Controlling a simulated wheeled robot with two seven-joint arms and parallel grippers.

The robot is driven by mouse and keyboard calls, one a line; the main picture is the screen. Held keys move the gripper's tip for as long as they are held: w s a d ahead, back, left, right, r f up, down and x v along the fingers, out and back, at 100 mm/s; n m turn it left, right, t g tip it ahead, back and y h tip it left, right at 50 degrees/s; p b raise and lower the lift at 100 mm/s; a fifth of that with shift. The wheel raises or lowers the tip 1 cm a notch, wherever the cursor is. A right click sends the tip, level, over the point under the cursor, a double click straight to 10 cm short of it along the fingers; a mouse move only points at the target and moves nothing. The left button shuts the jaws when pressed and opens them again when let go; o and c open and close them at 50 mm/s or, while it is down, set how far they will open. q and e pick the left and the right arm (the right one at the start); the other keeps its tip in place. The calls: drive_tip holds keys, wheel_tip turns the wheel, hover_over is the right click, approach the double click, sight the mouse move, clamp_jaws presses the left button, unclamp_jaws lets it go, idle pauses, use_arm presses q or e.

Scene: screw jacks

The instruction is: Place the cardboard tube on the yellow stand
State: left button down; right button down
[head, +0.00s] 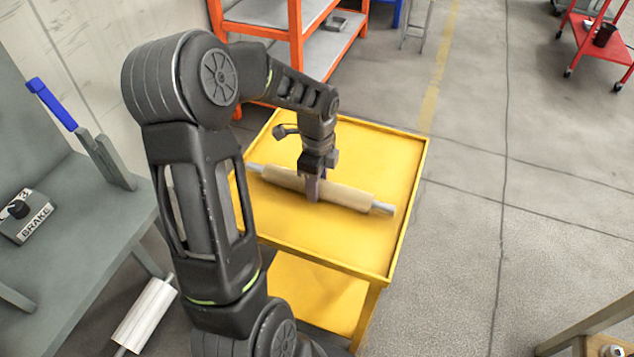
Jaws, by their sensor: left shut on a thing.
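The cardboard tube (347,195) is tan, with grey metal ends sticking out on both sides. It lies across the top of the yellow stand (340,245), tilted slightly down to the right in the picture. My left gripper (313,190) points down and is shut on the tube near its middle. I cannot tell whether the tube rests on the top or hangs just above it. My left arm hides part of the stand's left side. My right gripper is not in view.
A grey bench (75,240) with a blue-handled lever (52,103) and a brake box (27,217) stands at the left. A white roller (145,313) is below it. Orange shelving (296,40) stands behind the stand.

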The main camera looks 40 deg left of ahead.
use_arm(q)
drive_tip(key=c, duration=0.8)
unclamp_jaws()
drive_tip(key=shift+o, duration=0.2)
wheel_tip(320, 180, up, 12)
drive_tip(key=p, duration=0.1)
drive_tip(key=shift+r, duration=0.1)
